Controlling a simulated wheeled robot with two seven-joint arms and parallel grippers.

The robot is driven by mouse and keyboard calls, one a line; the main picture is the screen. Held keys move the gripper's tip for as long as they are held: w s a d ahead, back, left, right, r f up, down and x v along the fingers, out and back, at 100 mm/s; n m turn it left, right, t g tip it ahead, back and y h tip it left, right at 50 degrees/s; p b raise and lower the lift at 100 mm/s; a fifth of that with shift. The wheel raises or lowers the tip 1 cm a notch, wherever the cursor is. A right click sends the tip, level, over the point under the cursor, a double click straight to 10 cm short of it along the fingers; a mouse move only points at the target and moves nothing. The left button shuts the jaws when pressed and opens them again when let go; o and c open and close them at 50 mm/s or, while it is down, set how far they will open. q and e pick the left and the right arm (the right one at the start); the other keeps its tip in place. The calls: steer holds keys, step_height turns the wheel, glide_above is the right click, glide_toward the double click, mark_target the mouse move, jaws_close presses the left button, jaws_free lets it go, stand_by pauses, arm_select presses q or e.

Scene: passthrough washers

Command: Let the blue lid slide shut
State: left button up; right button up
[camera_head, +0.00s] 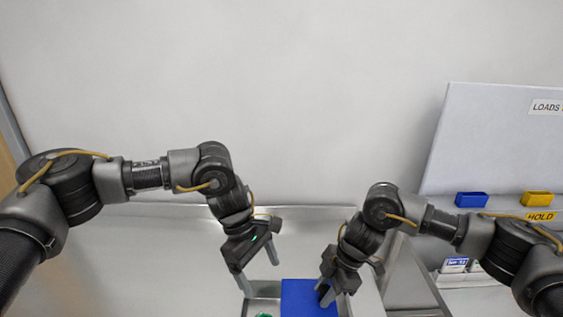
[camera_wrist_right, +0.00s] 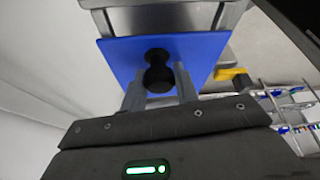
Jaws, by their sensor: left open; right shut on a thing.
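The blue lid (camera_head: 300,298) is a flat blue panel at the bottom of the head view, to the right of an open part of a metal-rimmed bay (camera_head: 262,302). In the right wrist view the blue lid (camera_wrist_right: 205,52) has a black knob (camera_wrist_right: 158,75). My right gripper (camera_head: 326,292) is shut on the knob, with one finger on each side of it (camera_wrist_right: 158,92). My left gripper (camera_head: 260,284) is open and empty, above the bay, left of the lid. Something green (camera_head: 264,315) shows in the bay at the frame's bottom edge.
At the right, a white board (camera_head: 500,140) stands behind a blue bin (camera_head: 471,199) and a yellow bin (camera_head: 537,199) with a HOLD label. A wire rack (camera_wrist_right: 290,110) with small items and a yellow piece (camera_wrist_right: 232,74) show in the right wrist view.

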mark_target(285, 299)
steer(key=shift+a+r, duration=0.1)
steer(key=shift+a, duration=4.85)
steer(key=o, duration=1.2)
steer(key=shift+c, duration=0.2)
steer(key=b+v, duration=0.2)
steer(key=v, duration=0.8)
steer(key=shift+w+r, duration=0.15)
steer(key=shift+r, duration=0.2)
